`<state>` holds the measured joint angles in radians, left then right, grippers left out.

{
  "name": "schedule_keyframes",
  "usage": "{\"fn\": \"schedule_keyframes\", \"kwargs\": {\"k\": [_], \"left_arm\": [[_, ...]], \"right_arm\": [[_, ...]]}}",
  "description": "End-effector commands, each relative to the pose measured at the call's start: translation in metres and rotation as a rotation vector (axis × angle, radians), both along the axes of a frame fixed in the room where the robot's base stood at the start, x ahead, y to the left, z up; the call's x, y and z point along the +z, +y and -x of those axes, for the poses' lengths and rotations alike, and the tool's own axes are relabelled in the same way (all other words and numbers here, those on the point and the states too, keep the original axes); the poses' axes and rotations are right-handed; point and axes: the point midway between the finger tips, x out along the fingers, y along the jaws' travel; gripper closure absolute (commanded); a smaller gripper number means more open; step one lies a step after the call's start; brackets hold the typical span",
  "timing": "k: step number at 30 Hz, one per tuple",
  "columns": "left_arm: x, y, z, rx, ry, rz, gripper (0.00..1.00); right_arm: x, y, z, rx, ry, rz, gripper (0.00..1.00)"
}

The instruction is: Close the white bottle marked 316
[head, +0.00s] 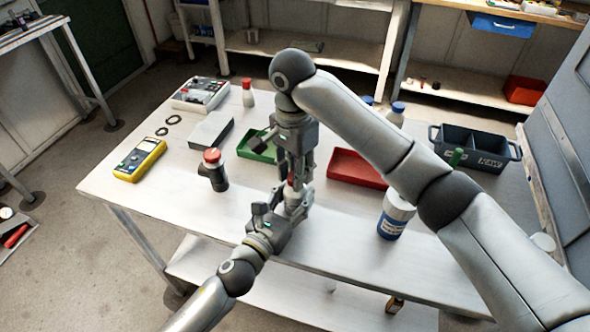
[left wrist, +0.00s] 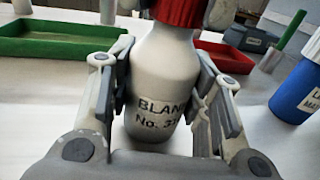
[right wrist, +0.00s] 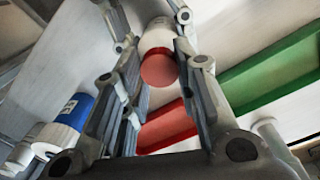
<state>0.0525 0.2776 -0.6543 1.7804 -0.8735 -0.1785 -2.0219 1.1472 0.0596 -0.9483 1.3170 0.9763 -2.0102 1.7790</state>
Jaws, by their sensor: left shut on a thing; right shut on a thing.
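The white bottle (left wrist: 162,80) stands upright between the fingers of my left gripper (left wrist: 163,105) in the left wrist view. Its marking reads "BLANK No. 31", with the end hidden by a finger. A red cap (left wrist: 180,12) is at its neck; whether it is screwed tight I cannot tell. In the head view the bottle is mostly hidden between the grippers. My right gripper (head: 293,178) points down from above and is shut on the cap, which also shows in the right wrist view (right wrist: 159,70). My left gripper (head: 294,204) reaches in from the front, shut on the bottle.
A red tray (head: 340,178) and a green tray (head: 246,153) lie behind the grippers. A white and blue container (head: 394,222) stands to the right, near the front edge. A dark red-topped object (head: 212,172) stands left, beside a yellow multimeter (head: 140,158). The front-left table is clear.

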Motion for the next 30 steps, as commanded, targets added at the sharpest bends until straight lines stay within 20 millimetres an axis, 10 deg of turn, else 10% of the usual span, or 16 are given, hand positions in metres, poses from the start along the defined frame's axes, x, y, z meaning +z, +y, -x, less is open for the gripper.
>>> {"fn": "schedule_keyframes", "kwargs": {"k": [18,30], "left_arm": [[-0.0008,-0.0013,0.0014,-0.004,0.001,0.000,1.00],[-0.0009,-0.0010,0.0013,-0.003,0.001,0.000,1.00]], "right_arm": [[-0.0002,-0.0019,0.0001,-0.974,-0.003,-0.003,0.79],[-0.0001,-0.0020,0.0003,-1.124,-0.003,-0.002,0.79]]}}
